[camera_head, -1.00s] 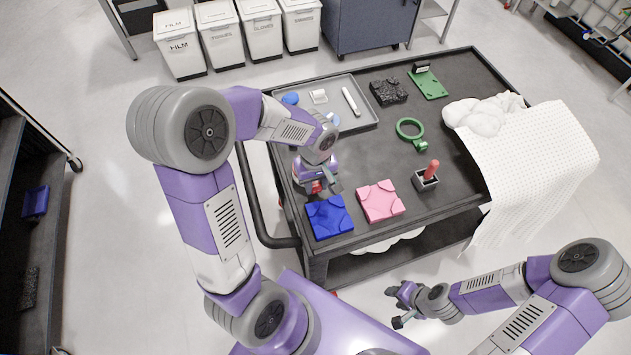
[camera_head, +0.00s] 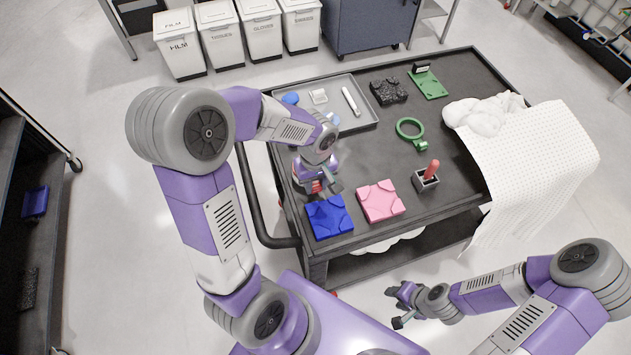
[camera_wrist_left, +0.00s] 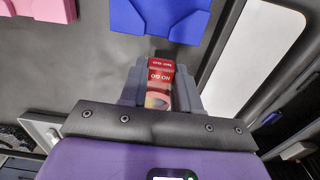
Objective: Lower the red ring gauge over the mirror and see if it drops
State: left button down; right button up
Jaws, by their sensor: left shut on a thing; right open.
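My left gripper (camera_head: 323,187) is shut on the red ring gauge, just behind the blue block near the table's front left. In the left wrist view the gauge's red handle (camera_wrist_left: 161,77), marked "NO GO", stands between the fingers (camera_wrist_left: 160,90). Its ring is not clearly visible. A small rounded peach-and-grey patch shows below the lettering; I cannot tell what it is. I cannot make out the mirror for certain. A green ring gauge (camera_head: 410,129) lies flat on the table. My right gripper (camera_head: 398,306) is open and empty, off the table's front edge.
The blue block (camera_head: 330,217) and pink block (camera_head: 381,201) lie along the front edge. A black holder (camera_head: 425,181) with a red-topped piece stands right of them. A grey tray (camera_head: 365,117), black block (camera_head: 388,91), green plate (camera_head: 429,84) and white cloth (camera_head: 540,150) surround open tabletop.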

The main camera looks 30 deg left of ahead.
pick_arm(q)
jog(key=shift+f+b, duration=0.95)
jog(key=shift+f, duration=0.1)
dwell(0.5)
jog(key=shift+r, duration=0.1)
dwell(0.8)
jog(key=shift+r+p, duration=2.5)
jog(key=shift+r, duration=0.7)
